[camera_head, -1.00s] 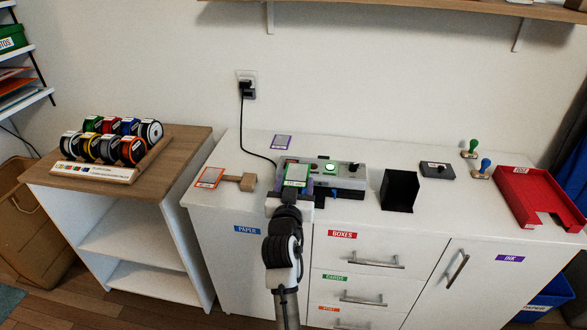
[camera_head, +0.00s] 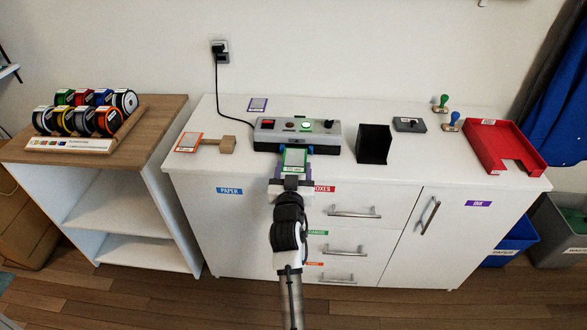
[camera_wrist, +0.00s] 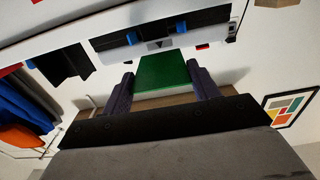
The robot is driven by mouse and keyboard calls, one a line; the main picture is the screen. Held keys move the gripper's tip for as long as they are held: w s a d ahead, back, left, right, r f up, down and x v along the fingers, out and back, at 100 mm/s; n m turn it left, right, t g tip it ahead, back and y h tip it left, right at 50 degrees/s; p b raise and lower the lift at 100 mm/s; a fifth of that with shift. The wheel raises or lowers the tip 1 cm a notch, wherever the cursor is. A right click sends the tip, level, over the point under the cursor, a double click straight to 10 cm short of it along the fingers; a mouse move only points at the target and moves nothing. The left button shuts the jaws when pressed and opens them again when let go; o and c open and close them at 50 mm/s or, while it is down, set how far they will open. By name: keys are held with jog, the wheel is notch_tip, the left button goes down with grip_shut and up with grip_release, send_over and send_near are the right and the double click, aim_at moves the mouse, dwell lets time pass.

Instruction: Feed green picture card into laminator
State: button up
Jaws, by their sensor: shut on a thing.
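The green picture card (camera_head: 294,160) has a green border and a white label. My gripper (camera_head: 294,170) is shut on it, with one dark finger at each side. The card points away from me toward the grey laminator (camera_head: 270,143), which stands on the white cabinet. In the wrist view the card (camera_wrist: 163,72) lies between the fingers (camera_wrist: 162,84). Its far edge is close to the laminator's dark front (camera_wrist: 120,44), between two blue parts. I cannot tell whether that edge is touching the front or inside the slot.
An orange-edged card (camera_head: 188,142) and a wooden block (camera_head: 228,143) lie left of the laminator; a purple card (camera_head: 258,104) lies behind. A black holder (camera_head: 374,146), stamp pad (camera_head: 408,124), stamps and red tray (camera_head: 503,148) are right. Spools (camera_head: 83,121) stand on the left shelf.

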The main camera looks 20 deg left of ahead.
jog(key=shift+w+a+f+b, duration=0.2)
jog(key=shift+w+f+b, duration=0.3)
jog(key=shift+w, duration=0.25)
jog(key=shift+w+a+f+b, duration=0.2)
jog(key=shift+w+f+b, duration=0.2)
jog(key=shift+w+f, duration=0.25)
jog(key=shift+b+x, duration=0.35)
jog(key=shift+x, duration=0.85)
jog(key=o, duration=0.9)
jog(key=shift+r, duration=0.1)
jog(key=shift+v, duration=4)
